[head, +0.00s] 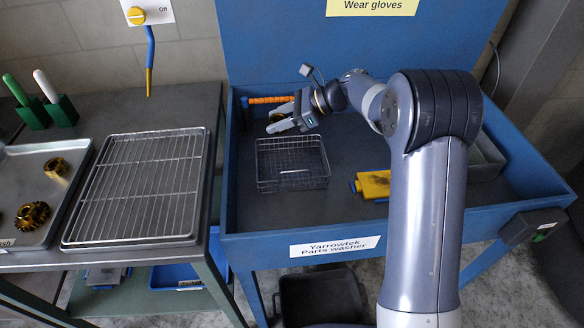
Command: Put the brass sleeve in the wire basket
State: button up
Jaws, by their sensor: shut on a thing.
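My gripper (277,121) is in the parts washer, just above and behind the back edge of the wire basket (291,184). It is shut on a small brass-coloured piece (278,115), which looks like the brass sleeve. The fingers hide most of this piece. The wire basket stands on the washer floor towards the left, and looks empty. The held piece is apart from the basket.
The blue parts washer (424,220) has raised walls. A yellow block (374,184) lies right of the basket. An orange coiled piece (271,100) is at the back wall. Left are a wire rack (140,190) and a tray with a brass-coloured ring (56,167) and a gear (32,215).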

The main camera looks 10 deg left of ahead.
jog(key=b, duration=0.5)
send_over(283, 168)
notch_tip(283, 168, down, 6)
jog(key=f, duration=0.3)
jog(key=f+b, duration=0.1)
jog(key=f, duration=0.5)
jog(key=shift+s+a+f, duration=0.1)
jog(key=shift+a+f, duration=0.15)
jog(key=shift+a, duration=0.05)
jog(key=shift+f, duration=0.15)
jog(key=o, duration=1.2)
jog(key=shift+d+r, duration=0.25)
jog(key=v, duration=1.1)
jog(key=shift+d+r+p, duration=0.1)
jog(key=shift+d+p, duration=0.15)
jog(key=shift+p, duration=0.1)
